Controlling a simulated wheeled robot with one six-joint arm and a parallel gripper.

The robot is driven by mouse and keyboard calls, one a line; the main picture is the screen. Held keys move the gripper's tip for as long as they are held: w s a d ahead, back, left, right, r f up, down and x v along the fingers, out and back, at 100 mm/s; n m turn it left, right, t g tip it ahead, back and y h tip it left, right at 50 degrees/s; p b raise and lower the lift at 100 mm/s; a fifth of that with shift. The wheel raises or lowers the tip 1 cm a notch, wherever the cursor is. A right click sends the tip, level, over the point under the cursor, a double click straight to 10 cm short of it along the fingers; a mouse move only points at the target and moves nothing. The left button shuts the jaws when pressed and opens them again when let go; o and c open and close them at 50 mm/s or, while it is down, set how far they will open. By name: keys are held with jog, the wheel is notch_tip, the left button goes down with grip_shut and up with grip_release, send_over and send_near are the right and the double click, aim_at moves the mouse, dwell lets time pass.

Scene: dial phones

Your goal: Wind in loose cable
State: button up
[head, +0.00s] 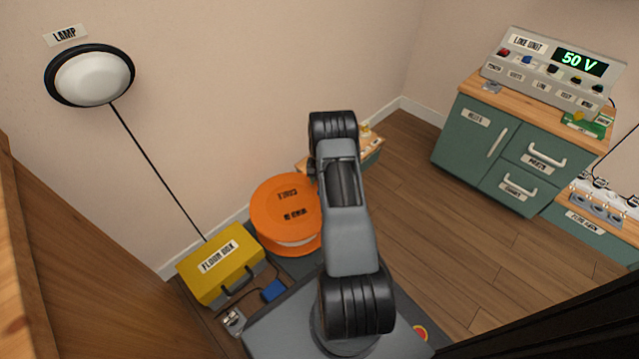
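An orange cable reel (272,204) lies flat on the floor left of my arm, its labelled flange facing up. A white band that looks like wound cable (296,244) shows under its front rim. A thin cord (240,295) runs in front of the yellow floor box (205,278), near a blue block (273,291); whether it belongs to the reel I cannot tell. My arm stands upright right of the reel and hides part of its right side. My gripper cannot be made out.
A lamp (93,80) hangs on the wall, its cord running to the floor box. A low wooden-topped unit (372,148) is partly behind my arm. A green cabinet (470,140) with a line unit (525,80) reading 50 V stands at right. The middle floor (440,220) is clear.

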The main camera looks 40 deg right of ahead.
notch_tip(320, 180, up, 10)
jog(key=p, duration=0.3)
jog(key=shift+r, duration=0.15)
jog(key=shift+a, duration=0.1)
